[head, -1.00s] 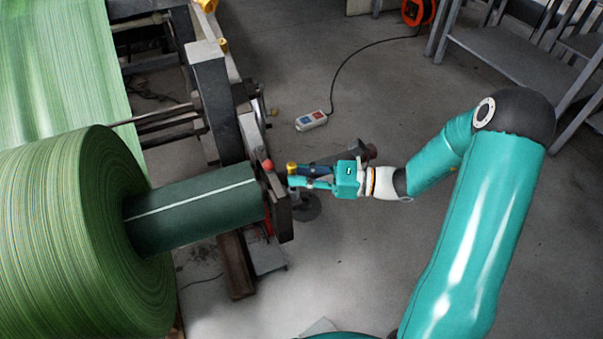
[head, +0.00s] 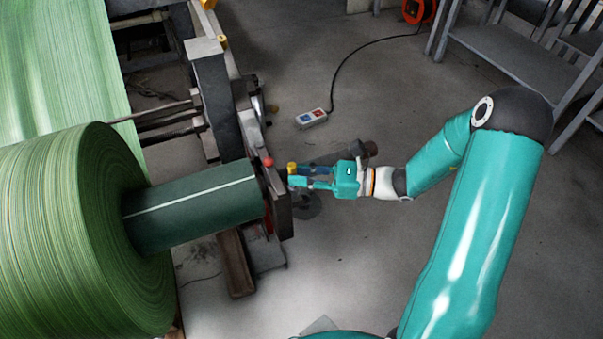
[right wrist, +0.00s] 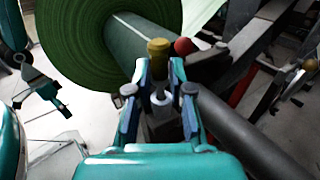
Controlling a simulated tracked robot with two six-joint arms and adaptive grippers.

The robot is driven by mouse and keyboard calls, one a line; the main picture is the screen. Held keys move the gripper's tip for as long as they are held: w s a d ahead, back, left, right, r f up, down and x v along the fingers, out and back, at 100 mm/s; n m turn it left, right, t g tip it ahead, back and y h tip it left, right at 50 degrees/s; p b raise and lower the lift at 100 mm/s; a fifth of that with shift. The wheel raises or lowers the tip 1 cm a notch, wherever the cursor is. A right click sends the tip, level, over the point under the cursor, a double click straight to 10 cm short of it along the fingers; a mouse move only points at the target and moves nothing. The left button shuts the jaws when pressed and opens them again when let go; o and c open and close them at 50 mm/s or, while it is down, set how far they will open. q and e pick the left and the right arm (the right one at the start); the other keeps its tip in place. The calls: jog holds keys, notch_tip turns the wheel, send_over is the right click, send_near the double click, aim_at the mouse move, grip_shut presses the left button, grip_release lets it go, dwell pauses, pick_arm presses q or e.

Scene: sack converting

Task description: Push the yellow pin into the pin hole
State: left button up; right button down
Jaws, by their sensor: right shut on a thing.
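My right gripper (head: 297,176) is shut on the yellow pin (head: 292,168), beside the dark end bracket (head: 282,211) of the roll shaft. In the right wrist view the yellow pin's round head (right wrist: 158,47) stands up above and between the fingertips. A pale grey cylindrical part (right wrist: 160,98) shows below it between the fingers. The pin hole cannot be made out, and I cannot tell whether the pin's lower end touches it.
A red ball knob (head: 268,162) is close left of the pin. The dark green core (head: 195,212) runs left into the large green roll (head: 70,240). A grey machine frame (head: 212,100) stands behind. A socket box (head: 311,119) lies on the open floor.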

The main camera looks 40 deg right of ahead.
jog(key=shift+f+b, duration=0.35)
jog(key=shift+f, duration=0.2)
jog(key=c, duration=1.4)
grip_release()
jog(key=shift+o, duration=0.6)
jog(key=o, duration=0.5)
jog(key=shift+r, duration=0.1)
jog(key=shift+s+d+r+p, duration=0.3)
jog(key=shift+d+r+p, duration=0.1)
jog(key=shift+r+p, duration=0.75)
jog(key=shift+s+d+r+p, duration=0.35)
jog(key=shift+r+p, duration=0.75)
jog(key=shift+r, duration=0.1)
jog(key=shift+s+d+r+p, duration=0.3)
jog(key=shift+d+r+p, duration=0.1)
jog(key=shift+r+p, duration=0.75)
